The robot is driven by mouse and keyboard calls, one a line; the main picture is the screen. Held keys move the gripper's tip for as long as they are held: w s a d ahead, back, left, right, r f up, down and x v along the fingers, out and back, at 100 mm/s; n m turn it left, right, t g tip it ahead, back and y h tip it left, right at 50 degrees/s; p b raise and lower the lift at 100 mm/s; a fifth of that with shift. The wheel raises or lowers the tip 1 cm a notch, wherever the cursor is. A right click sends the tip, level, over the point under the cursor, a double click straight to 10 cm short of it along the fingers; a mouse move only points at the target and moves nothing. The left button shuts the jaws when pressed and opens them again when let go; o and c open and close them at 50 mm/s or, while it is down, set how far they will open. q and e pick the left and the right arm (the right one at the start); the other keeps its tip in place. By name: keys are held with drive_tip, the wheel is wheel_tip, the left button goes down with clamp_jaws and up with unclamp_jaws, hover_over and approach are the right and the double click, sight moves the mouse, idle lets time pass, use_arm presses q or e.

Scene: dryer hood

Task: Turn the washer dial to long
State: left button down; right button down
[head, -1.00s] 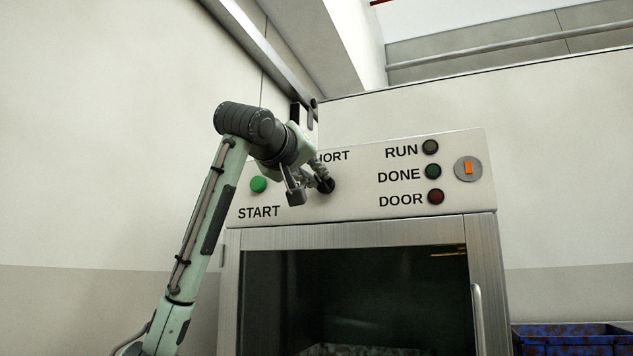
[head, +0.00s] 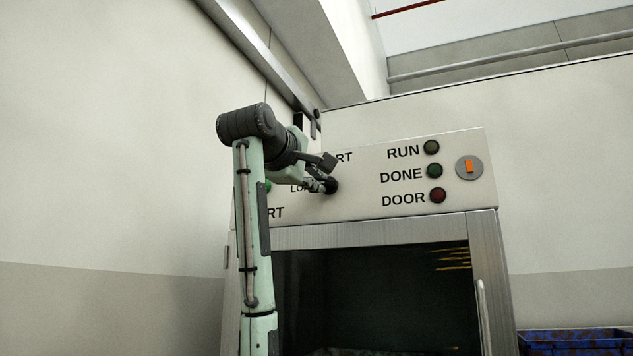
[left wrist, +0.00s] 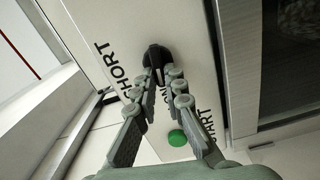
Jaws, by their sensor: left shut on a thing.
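The washer dial is a black knob (head: 333,186) on the pale control panel (head: 350,205). It also shows in the left wrist view (left wrist: 156,54), between my fingertips, with a pale mark on it. My left gripper (head: 329,174) is shut on the dial; its fingers (left wrist: 159,66) lie on either side of the knob. The word SHORT (left wrist: 118,70) is beside the dial. The word LONG (head: 299,188) is partly hidden by my gripper. In the left wrist view, the pale mark points roughly towards LONG. My right gripper is out of view.
A green start button (left wrist: 177,138) is near my gripper. RUN, DONE and DOOR lamps (head: 435,171) and a round switch with an orange bar (head: 469,167) are further right. A glass door (head: 375,290) is below. A blue crate (head: 575,342) is at lower right.

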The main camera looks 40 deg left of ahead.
use_arm(q)
drive_tip(key=shift+f+n, duration=0.15)
drive_tip(key=shift+n, duration=0.45)
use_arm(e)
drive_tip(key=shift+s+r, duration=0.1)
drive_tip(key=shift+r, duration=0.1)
use_arm(q)
drive_tip(key=shift+n, duration=0.3)
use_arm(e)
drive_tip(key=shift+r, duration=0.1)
use_arm(q)
drive_tip(key=c, duration=1.6)
unclamp_jaws()
drive_tip(key=shift+s, duration=0.1)
drive_tip(key=v, duration=0.7)
drive_tip(key=shift+s, duration=0.2)
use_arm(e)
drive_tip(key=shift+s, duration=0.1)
